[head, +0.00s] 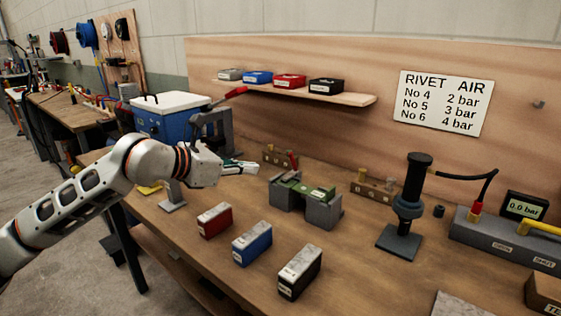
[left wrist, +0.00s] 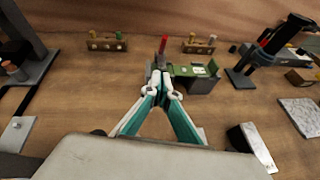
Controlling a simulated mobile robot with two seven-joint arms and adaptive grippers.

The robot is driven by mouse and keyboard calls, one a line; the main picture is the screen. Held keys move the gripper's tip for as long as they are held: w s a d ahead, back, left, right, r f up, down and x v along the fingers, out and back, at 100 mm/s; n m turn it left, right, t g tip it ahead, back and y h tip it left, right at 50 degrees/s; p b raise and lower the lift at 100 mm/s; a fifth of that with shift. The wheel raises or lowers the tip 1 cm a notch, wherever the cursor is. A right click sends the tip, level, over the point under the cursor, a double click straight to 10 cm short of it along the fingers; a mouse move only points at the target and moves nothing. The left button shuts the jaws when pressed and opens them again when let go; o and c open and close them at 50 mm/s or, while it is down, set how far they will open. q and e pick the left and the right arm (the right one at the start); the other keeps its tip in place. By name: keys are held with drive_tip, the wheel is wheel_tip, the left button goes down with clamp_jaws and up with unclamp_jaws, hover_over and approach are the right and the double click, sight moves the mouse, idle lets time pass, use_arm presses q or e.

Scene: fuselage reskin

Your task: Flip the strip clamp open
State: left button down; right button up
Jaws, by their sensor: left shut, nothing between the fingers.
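The strip clamp (left wrist: 157,62) is a small grey clamp with a red-tipped lever standing up, at the left end of a fixture in the left wrist view. In the head view its red lever (head: 293,161) shows behind the left grey block. A green strip (head: 308,191) lies across the fixture's grey blocks (head: 323,211). My left gripper (head: 256,168) is shut and empty, just left of the fixture in the head view. In the left wrist view its fingertips (left wrist: 161,76) overlap the clamp's lower part; I cannot tell whether they touch. My right gripper is not in view.
Red (head: 215,220), blue (head: 252,243) and black (head: 300,273) boxes stand in front of the fixture. A black rivet tool (head: 408,200) stands to its right. Small wooden rivet racks (head: 376,188) stand behind. A blue cooler (head: 170,116) and a red-handled press (head: 213,122) are at the left.

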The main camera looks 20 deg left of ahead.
use_arm(q)
drive_tip(key=x, duration=0.3)
drive_tip(key=r+x, duration=0.1)
drive_tip(key=x, duration=0.2)
drive_tip(key=r+x, duration=0.1)
drive_tip(key=x, duration=0.2)
drive_tip(key=shift+x, duration=0.8)
drive_tip(key=shift+w+d+r, duration=0.3)
drive_tip(key=shift+w, duration=0.1)
